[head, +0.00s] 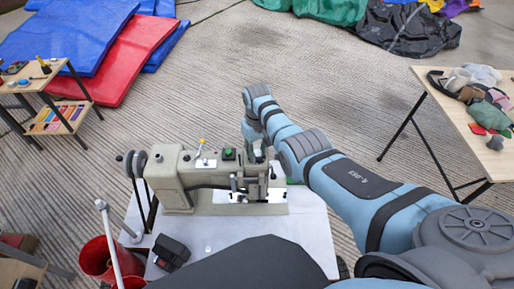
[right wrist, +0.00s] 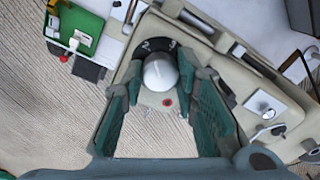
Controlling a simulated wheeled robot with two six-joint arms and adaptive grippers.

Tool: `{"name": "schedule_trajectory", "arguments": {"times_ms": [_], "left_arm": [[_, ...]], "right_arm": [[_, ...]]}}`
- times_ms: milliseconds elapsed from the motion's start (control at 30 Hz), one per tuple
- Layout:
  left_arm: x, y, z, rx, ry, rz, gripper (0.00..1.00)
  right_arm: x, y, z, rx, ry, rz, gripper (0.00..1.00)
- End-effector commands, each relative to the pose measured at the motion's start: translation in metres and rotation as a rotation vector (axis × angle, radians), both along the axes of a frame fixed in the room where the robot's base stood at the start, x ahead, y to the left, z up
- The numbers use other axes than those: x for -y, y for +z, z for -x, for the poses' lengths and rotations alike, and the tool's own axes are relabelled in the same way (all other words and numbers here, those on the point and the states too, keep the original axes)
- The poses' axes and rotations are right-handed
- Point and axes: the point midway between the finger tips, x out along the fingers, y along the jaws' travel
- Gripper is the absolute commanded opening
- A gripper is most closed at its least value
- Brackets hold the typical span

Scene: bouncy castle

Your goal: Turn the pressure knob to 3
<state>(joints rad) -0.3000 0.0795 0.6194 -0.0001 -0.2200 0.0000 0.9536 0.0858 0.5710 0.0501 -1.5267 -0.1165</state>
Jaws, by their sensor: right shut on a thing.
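The beige sewing machine (head: 196,168) stands on a pale table. In the right wrist view, the pressure knob (right wrist: 160,74) is a pale rounded cap on a dark numbered dial (right wrist: 158,47). I can read a 2 and what looks like a 4 on its upper edge; the digit between them is not clear. A small red dot (right wrist: 167,102) shows just below the knob. My right gripper (right wrist: 164,82) has its green-padded fingers on both sides of the knob, shut on it. My left gripper is out of view.
The machine's table (head: 306,226) has bare room at its front right. A black pedal-like box (head: 171,250) lies at its front left. Red buckets (head: 97,258) stand on the floor at left. A side table (head: 464,121) with cloth pieces stands at right.

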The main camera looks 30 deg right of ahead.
Motion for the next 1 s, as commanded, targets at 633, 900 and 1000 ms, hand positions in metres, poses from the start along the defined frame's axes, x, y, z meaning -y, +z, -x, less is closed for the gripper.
{"name": "schedule_trajectory", "arguments": {"times_ms": [633, 900, 1000], "left_arm": [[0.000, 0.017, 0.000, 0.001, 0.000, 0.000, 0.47], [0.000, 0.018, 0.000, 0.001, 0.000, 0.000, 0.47], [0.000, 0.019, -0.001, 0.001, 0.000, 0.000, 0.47]], "right_arm": [[0.000, 0.001, -0.001, 0.002, -0.570, 0.000, 0.00], [0.000, 0.001, -0.001, 0.002, -0.706, 0.001, 0.00], [0.000, 0.001, -0.001, 0.002, -0.733, 0.001, 0.00]]}}
